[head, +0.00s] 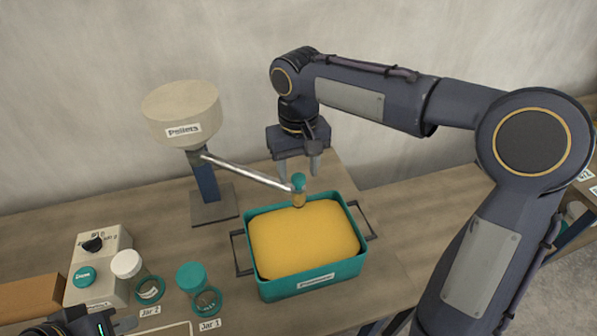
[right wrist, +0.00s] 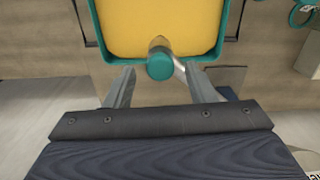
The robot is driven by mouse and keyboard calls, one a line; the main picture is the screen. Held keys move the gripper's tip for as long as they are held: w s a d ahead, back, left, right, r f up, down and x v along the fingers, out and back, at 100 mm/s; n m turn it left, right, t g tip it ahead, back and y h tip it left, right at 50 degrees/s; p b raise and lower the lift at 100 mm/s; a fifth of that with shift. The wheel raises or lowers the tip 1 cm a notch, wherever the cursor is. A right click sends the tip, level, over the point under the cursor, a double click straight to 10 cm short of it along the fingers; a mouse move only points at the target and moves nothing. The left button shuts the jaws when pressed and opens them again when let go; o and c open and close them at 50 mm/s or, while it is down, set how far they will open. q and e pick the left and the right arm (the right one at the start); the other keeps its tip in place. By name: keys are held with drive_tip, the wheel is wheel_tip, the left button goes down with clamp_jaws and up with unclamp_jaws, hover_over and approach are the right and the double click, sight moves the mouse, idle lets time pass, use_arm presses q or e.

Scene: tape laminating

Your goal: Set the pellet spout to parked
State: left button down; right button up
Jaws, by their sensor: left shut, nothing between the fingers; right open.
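The pellet spout (head: 250,172) is a thin metal arm reaching right from the cream hopper labelled Pellets (head: 182,115). Its teal knob (head: 299,182) and short nozzle are over the back edge of the teal tray (head: 310,287), which holds a yellow mass. My right gripper (head: 298,173) is open, pointing down, with its fingertips near the knob. In the right wrist view the knob (right wrist: 160,65) lies between the lines of the two open fingers, near their tips; contact cannot be told. My left gripper (head: 122,325) is shut and empty at the bottom left, mostly cut off by the frame.
A control box (head: 98,262) with a black knob and a teal button stands at the left. Jars with a white lid (head: 126,263) and a teal lid (head: 190,275) stand beside it. The tray's side handles stick out. Bare table (head: 420,215) lies right of the tray.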

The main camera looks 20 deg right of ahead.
drive_tip(key=shift+f, duration=0.55)
drive_tip(key=shift+c, duration=0.3)
clamp_jaws()
